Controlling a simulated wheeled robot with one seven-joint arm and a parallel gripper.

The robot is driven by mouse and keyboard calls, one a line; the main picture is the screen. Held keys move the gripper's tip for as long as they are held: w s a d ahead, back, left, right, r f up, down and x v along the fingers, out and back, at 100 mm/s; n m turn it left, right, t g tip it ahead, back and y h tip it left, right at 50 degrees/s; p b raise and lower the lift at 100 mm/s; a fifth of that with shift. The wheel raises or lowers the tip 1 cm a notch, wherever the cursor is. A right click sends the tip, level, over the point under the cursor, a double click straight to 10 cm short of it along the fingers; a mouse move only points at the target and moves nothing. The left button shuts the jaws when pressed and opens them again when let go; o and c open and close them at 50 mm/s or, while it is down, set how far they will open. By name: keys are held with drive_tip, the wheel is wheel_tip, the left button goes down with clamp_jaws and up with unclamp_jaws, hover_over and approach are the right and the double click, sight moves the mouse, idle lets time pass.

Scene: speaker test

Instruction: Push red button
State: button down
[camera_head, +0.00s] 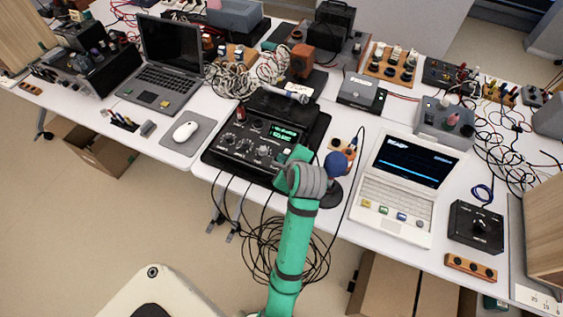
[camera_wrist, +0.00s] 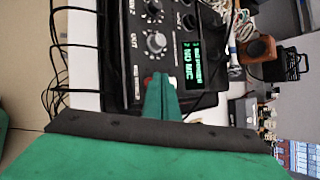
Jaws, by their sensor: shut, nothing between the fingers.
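A black device with knobs and a green-lit display (camera_head: 262,138) lies on the white table in the head view. It also fills the upper middle of the wrist view (camera_wrist: 135,45), where its display (camera_wrist: 192,62) reads "NO MIC". My green gripper (camera_wrist: 161,90) is shut and empty, with its fingertips over the lower edge of the panel beside the display. A small reddish spot (camera_wrist: 147,80) shows just left of the fingertips, perhaps the red button, partly hidden by them. I cannot tell whether they touch it. In the head view my gripper (camera_head: 298,153) is at the device's right front corner.
A blue-headed microphone (camera_head: 335,164) stands close to the right of my gripper. A white laptop (camera_head: 402,185) is further right. A mouse (camera_head: 186,131) on a grey pad and a dark laptop (camera_head: 168,68) are to the left. Cables (camera_head: 262,245) hang off the table's front.

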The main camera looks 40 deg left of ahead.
drive_tip(key=shift+r, duration=0.45)
drive_tip(key=shift+r, duration=0.1)
wheel_tip(320, 180, up, 6)
drive_tip(key=shift+f, duration=0.1)
idle(0.5)
drive_tip(key=shift+d, duration=0.1)
idle(0.4)
